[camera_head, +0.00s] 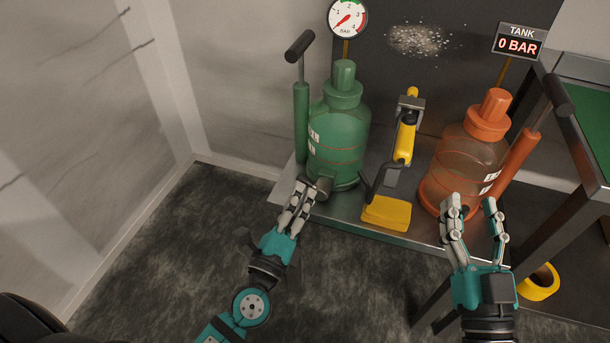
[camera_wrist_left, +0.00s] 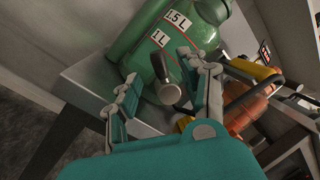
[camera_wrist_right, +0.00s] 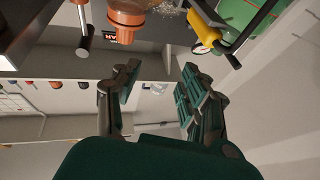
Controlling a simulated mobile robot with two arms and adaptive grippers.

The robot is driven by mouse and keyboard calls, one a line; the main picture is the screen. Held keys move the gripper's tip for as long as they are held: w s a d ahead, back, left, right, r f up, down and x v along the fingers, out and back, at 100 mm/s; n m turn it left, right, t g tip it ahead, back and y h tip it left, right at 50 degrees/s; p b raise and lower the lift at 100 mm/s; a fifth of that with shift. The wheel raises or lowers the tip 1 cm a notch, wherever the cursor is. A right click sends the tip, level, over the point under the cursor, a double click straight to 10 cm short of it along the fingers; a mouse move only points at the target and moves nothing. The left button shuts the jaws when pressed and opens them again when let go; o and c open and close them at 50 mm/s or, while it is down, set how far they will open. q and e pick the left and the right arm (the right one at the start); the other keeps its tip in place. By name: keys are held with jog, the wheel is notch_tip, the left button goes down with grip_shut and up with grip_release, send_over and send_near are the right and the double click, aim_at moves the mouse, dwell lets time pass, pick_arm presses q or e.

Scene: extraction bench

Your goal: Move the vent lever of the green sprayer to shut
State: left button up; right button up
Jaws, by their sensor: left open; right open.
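The green sprayer (camera_head: 340,135) stands upright at the left of the bench, and its body shows in the left wrist view (camera_wrist_left: 180,45). A metal vent lever or fitting (camera_head: 322,186) sticks out low on its front; in the left wrist view the lever (camera_wrist_left: 170,92) shows between the fingers, apparently not gripped. A round gauge (camera_head: 347,18) above the sprayer has a red needle. My left gripper (camera_head: 302,188) is open at the sprayer's lower front. My right gripper (camera_head: 470,205) is open and empty in front of the orange sprayer (camera_head: 466,155).
A yellow pedal-like tool (camera_head: 387,214) stands between the sprayers on the metal bench (camera_head: 345,218). A tank display (camera_head: 519,43) reads 0 BAR. A dark table frame (camera_head: 575,150) is at the right, with a yellow tape roll (camera_head: 540,284) below. A wall (camera_head: 90,110) closes the left side.

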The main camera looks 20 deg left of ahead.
aim_at(305, 181)
pick_arm(q)
jog(key=x, duration=0.5)
jog(key=shift+p, duration=0.3)
pick_arm(e)
jog(key=f, duration=0.1)
jog(key=f+g, duration=0.2)
jog(key=shift+w+d+f+h, duration=0.2)
jog(key=shift+w+f+h, duration=0.1)
jog(key=shift+w+f, duration=0.05)
pick_arm(q)
jog(key=shift+f, duration=0.1)
grip_shut()
